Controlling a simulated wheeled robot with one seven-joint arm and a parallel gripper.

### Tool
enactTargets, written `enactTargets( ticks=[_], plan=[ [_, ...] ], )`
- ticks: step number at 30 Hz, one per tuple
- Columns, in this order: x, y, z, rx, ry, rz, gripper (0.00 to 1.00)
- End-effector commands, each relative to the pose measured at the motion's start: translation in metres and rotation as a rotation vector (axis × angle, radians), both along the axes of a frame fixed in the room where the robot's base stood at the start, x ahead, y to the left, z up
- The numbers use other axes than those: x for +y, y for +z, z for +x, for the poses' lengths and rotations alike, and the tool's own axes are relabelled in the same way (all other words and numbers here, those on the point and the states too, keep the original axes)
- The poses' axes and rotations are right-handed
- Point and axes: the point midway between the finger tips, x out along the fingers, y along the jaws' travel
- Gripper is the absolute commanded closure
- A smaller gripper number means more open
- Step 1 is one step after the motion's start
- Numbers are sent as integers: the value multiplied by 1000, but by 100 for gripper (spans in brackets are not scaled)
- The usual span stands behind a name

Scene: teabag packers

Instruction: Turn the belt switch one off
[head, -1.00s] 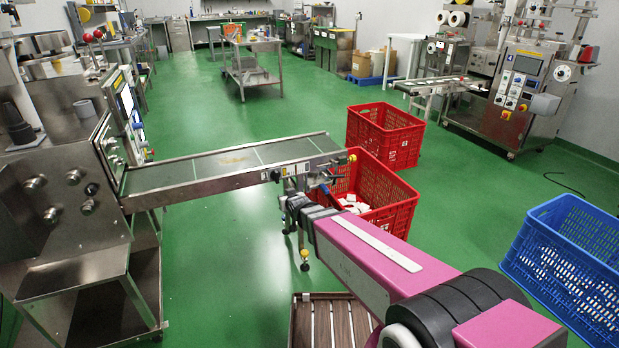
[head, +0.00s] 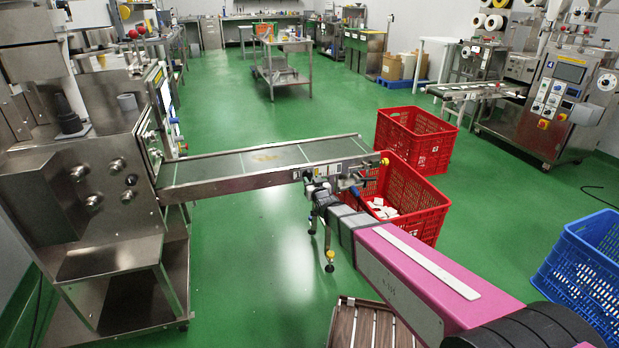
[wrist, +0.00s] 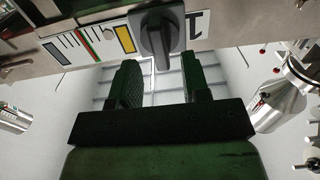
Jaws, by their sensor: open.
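The belt switch (wrist: 158,34) is a dark grey rotary knob on a metal side rail, beside a label (wrist: 196,24) with a large "1". In the wrist view its grip bar runs roughly up and down the picture. My gripper (wrist: 163,78) is open, with its two green fingers apart and nothing between them.
Red crates (head: 420,140) stand past the conveyor's right end, the nearer one (head: 425,190) holding white packets. A blue crate (head: 585,270) is at the right. A slatted wooden pallet (head: 345,325) lies on the floor below my arm. Green floor lies clear beyond the conveyor.

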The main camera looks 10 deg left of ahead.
Motion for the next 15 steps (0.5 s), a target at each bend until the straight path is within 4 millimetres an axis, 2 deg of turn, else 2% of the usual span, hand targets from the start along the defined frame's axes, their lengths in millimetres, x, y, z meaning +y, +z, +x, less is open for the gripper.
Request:
enactTargets(
  ticks=[1, 6, 15],
  plan=[
    [7, -1, 12, -1, 0, 1, 57],
    [19, 0, 31, 0, 0, 0, 57],
    [22, 0, 36, 1, 0, -1, 57]
  ],
)
